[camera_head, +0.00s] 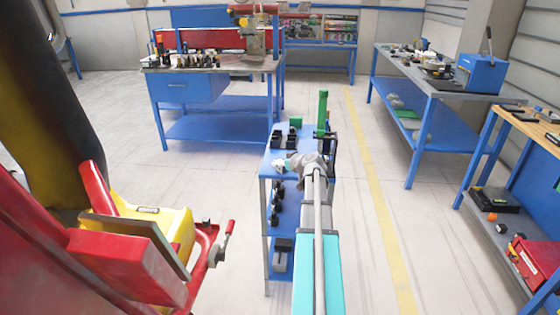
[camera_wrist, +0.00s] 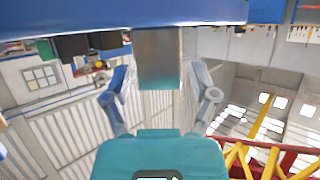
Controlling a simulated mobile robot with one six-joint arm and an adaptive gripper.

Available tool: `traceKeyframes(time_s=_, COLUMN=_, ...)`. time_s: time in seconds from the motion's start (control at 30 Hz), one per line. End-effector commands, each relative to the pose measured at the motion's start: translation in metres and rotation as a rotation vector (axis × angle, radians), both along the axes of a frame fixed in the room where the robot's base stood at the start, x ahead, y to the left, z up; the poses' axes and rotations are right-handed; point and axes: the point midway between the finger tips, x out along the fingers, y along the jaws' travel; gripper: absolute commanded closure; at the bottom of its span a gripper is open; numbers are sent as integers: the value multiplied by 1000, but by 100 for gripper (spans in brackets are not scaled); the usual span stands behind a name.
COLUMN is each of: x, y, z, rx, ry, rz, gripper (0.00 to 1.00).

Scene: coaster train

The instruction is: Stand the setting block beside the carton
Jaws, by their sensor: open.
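A plain grey block (camera_wrist: 159,58), which looks like the setting block, stands against a blue surface (camera_wrist: 60,18) in the wrist view; that picture appears upside down. My gripper (camera_wrist: 159,78) is open, with one finger on each side of the block and a visible gap to each. In the head view my gripper (camera_head: 281,166) is low over the near left part of the cart's blue top (camera_head: 272,158); the block cannot be made out clearly there. I cannot tell which thing is the carton.
On the cart stand black blocks (camera_head: 291,136), a small green block (camera_head: 296,122) and a tall green column (camera_head: 322,112). Black parts (camera_head: 277,200) lie on its lower shelf. A red and yellow machine (camera_head: 165,235) is at left. Floor is clear right of the cart.

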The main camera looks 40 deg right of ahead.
Motion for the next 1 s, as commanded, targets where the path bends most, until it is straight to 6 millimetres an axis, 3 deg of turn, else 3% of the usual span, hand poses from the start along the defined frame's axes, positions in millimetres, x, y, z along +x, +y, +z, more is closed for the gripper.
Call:
traceKeyframes(time_s=0.5, x=-76, y=10, z=34, rx=1, ry=0, rz=-1, gripper=24)
traceKeyframes(time_s=0.7, x=-91, y=10, z=39, rx=0, ry=0, rz=-1, gripper=24)
traceKeyframes(time_s=1.0, x=-94, y=10, z=39, rx=0, ry=-1, rz=0, gripper=24)
